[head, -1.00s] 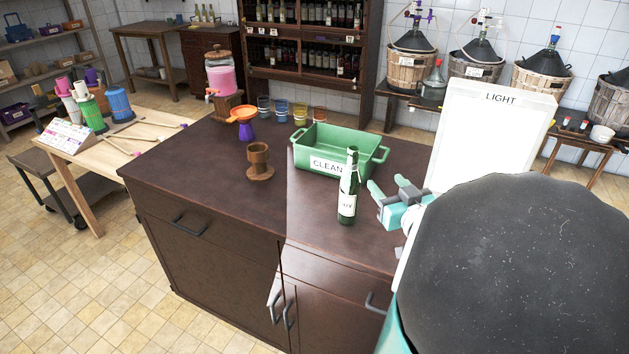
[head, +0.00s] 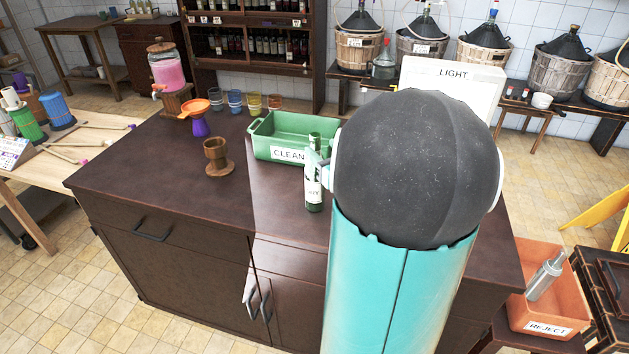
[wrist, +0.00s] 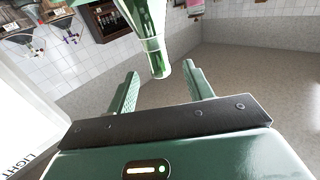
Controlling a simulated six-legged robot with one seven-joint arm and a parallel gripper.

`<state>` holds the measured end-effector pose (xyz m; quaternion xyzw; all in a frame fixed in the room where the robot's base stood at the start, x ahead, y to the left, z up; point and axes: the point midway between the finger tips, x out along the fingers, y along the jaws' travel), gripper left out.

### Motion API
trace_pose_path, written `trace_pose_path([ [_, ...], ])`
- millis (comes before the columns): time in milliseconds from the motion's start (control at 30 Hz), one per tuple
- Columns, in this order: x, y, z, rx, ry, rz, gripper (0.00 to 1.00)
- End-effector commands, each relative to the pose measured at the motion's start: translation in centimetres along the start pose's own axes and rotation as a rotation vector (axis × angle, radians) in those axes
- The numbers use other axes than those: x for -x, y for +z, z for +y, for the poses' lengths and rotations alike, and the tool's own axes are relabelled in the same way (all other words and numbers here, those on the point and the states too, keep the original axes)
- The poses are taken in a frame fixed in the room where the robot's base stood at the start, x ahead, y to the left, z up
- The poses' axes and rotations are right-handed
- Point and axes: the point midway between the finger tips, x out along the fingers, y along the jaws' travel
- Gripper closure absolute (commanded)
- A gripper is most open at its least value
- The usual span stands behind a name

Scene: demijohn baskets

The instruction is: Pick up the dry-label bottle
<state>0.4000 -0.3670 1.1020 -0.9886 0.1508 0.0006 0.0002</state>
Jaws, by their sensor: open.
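The green bottle (head: 314,193) with a white label stands upright on the dark brown counter (head: 190,265), just in front of the green bin marked CLEAN (head: 262,150). The label's small text is only partly readable. My gripper (head: 321,163) is at the bottle's upper part, and my arm hides much of it. In the wrist view my gripper (wrist: 161,72) is open, with one finger on each side of the bottle's neck (wrist: 158,62). The neck shows between the fingertips with gaps on both sides, and the jaws are not closed on it.
A white panel marked LIGHT (head: 450,78) stands behind my arm. A wooden cup-shaped stand (head: 217,155), an orange funnel (head: 194,108) and several coloured cups (head: 235,100) are on the counter. An orange REJECT bin (head: 520,316) holding a grey bottle-like object (head: 545,276) is at right. The counter's front left is clear.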

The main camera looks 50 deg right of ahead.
Motion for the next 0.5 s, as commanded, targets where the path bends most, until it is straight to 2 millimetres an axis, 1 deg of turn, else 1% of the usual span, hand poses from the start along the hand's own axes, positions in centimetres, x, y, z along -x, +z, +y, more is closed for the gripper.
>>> trace_pose_path([
  [67, -0.8, -0.1, 0.0, 0.001, -0.001, 0.001, 0.48],
  [300, -4.5, -0.3, 0.2, -0.001, -0.002, 0.001, 0.48],
  [400, -5.3, -0.3, 0.1, -0.001, -0.002, 0.000, 0.48],
  [500, -5.4, -0.3, 0.1, -0.001, -0.001, 0.001, 0.48],
])
